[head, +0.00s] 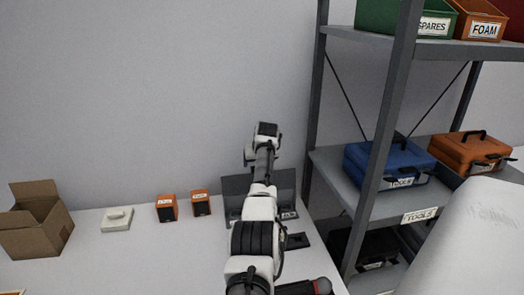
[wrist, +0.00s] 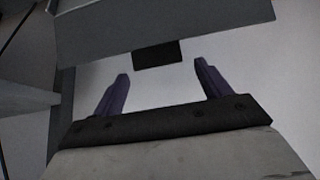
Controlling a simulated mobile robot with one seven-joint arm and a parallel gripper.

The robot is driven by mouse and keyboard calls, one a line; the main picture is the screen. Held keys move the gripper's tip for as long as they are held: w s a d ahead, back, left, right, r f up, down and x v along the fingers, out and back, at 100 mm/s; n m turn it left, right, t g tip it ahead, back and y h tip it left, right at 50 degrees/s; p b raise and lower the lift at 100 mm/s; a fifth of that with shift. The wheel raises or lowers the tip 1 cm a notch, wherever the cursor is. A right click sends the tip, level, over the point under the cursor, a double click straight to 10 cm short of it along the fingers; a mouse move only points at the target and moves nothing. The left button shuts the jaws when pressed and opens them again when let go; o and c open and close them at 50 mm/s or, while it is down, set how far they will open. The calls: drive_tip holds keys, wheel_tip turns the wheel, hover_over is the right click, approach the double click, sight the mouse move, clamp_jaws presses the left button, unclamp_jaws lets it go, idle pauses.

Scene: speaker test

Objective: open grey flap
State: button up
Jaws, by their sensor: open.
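The grey flap (head: 286,184) shows in the head view as a dark grey panel on a unit at the back of the table, partly hidden behind my arm. In the wrist view a broad grey panel, which looks like the flap (wrist: 100,32), fills the top, with a small black tab (wrist: 157,54) at its edge. My gripper (wrist: 160,70) is open and empty, its two dark fingers spread toward the tab. The tab lies between the fingertips in the picture, with no contact visible. The fingers cannot be made out in the head view.
On the table stand two small orange boxes (head: 201,203), a pale block (head: 117,219) and an open cardboard box (head: 36,225). A metal shelf rack (head: 385,150) with a blue toolbox (head: 378,160) and an orange toolbox (head: 470,150) rises at the right.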

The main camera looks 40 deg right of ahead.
drive_tip(key=shift+s+a+r, duration=0.25)
drive_tip(key=shift+s+r, duration=0.15)
drive_tip(key=shift+r, duration=0.05)
drive_tip(key=b+v, duration=0.4)
drive_tip(key=v, duration=0.7)
drive_tip(key=shift+r, duration=0.35)
